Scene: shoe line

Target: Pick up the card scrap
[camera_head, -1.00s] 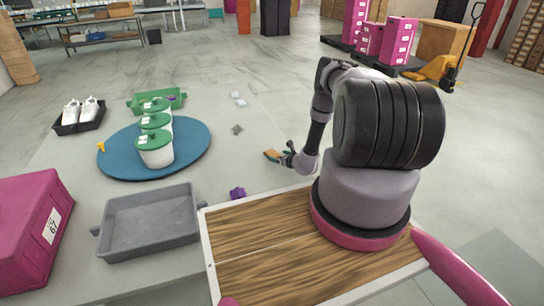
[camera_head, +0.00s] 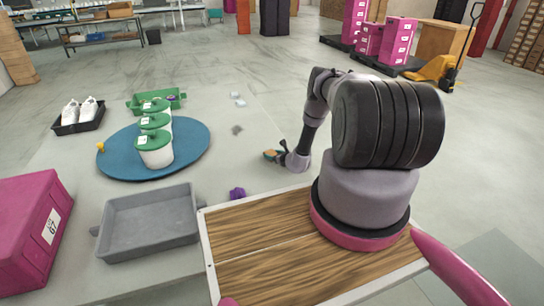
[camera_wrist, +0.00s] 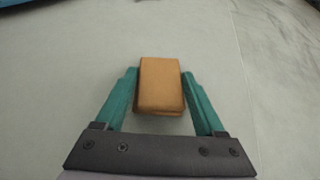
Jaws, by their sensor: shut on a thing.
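The card scrap (camera_wrist: 161,92) is a tan, block-like piece with rounded corners, in the middle of the wrist view. My gripper (camera_wrist: 160,74) is shut on it, with one teal finger against each side. I cannot tell whether the scrap touches the floor.
A blue round mat (camera_head: 113,168) carries white tubs with green lids (camera_head: 155,149). A grey tray (camera_head: 150,225), a purple piece (camera_head: 237,194), a green crate (camera_head: 172,97) and a dark tray with white shoes (camera_head: 68,129) lie around. Small scraps (camera_head: 237,130) lie beyond my gripper.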

